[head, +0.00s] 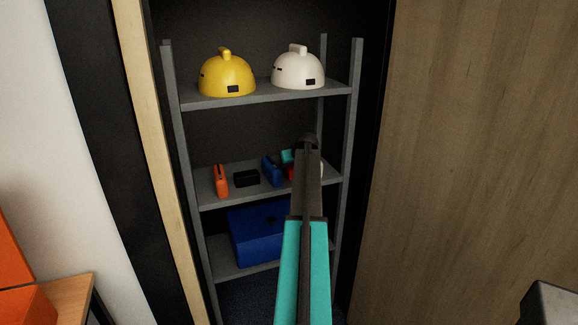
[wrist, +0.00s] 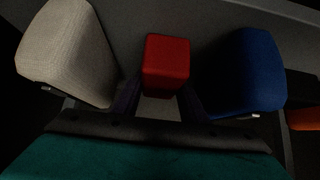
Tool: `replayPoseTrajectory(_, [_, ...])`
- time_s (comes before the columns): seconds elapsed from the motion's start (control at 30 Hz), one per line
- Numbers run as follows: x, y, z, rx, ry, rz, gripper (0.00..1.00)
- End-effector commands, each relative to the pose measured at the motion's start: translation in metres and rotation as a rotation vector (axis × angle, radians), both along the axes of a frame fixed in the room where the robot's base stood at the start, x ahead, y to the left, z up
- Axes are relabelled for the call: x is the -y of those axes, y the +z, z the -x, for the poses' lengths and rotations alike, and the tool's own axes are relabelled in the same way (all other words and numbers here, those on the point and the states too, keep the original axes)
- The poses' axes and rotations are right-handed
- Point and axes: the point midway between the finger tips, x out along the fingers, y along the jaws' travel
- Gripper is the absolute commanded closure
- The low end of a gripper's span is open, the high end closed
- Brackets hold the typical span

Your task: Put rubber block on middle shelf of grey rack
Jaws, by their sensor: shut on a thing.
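The red rubber block (wrist: 166,63) is between the two dark fingers of my gripper (wrist: 160,98), which is shut on it. In the head view the red block (head: 289,173) shows only as a small patch beside my arm, at the middle shelf (head: 216,200) of the grey rack (head: 178,130). My gripper (head: 288,160) is mostly hidden there behind my arm. The block is between a blue item (wrist: 242,70) and a beige-white item (wrist: 68,52). I cannot tell whether its underside touches the shelf.
On the middle shelf stand an orange item (head: 221,181), a black block (head: 246,178) and the blue item (head: 271,171). Yellow (head: 227,74) and white (head: 298,70) helmets sit on the top shelf. A blue box (head: 258,235) is on the bottom shelf. Rack posts flank the opening.

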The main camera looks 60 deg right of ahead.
Motion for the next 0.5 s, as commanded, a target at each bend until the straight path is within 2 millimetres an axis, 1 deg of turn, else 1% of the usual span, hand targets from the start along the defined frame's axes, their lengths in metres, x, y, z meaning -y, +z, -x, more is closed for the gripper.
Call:
replayPoseTrajectory(0.27, [-0.0002,-0.0021,-0.0007,0.001,0.0,0.001,0.97])
replayPoseTrajectory(0.3, [-0.0004,-0.0022,-0.0006,0.0,0.001,-0.001,0.56])
replayPoseTrajectory(0.4, [-0.0006,-0.002,-0.0008,0.0,0.001,0.0,0.42])
replayPoseTrajectory(0.5, [-0.0007,-0.0021,-0.0009,0.0,0.001,0.0,0.42])
